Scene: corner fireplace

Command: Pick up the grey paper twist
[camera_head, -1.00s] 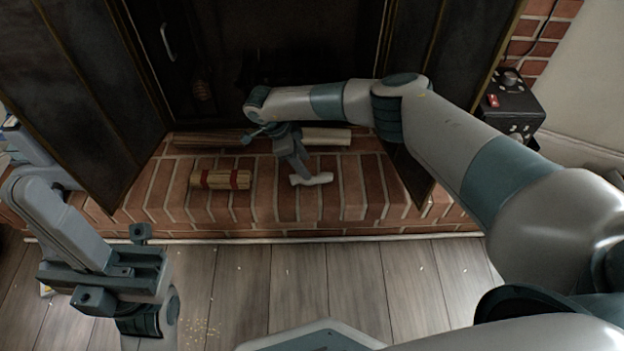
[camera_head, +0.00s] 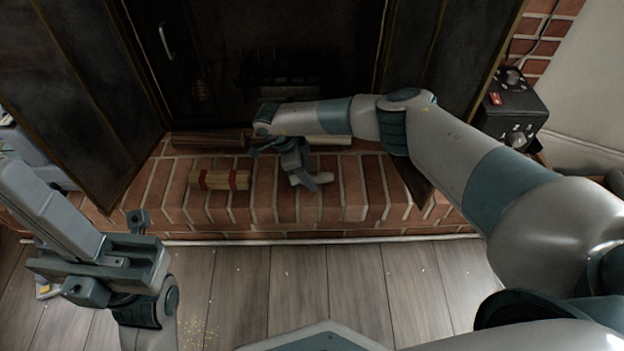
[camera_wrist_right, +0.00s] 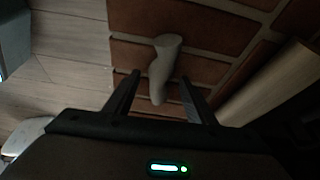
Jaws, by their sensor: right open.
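The grey paper twist (camera_head: 324,178) lies on the brick hearth (camera_head: 350,190), partly hidden by my right gripper in the head view. In the right wrist view the twist (camera_wrist_right: 163,66) is pale, wider at its far end and narrow at its near end. My right gripper (camera_head: 309,184) is open just above it. In the right wrist view the two fingers (camera_wrist_right: 160,78) lie on either side of the twist's narrow end, with gaps visible. My left gripper (camera_head: 105,268) hangs over the wooden floor at the left; its jaws do not show clearly.
A bundle of sticks with red bands (camera_head: 219,180) lies left of the twist. A dark log (camera_head: 208,140) and a pale log (camera_head: 332,141) lie behind, near the fireplace opening. Open dark doors (camera_head: 70,90) flank it. A black box (camera_head: 508,108) stands at the right.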

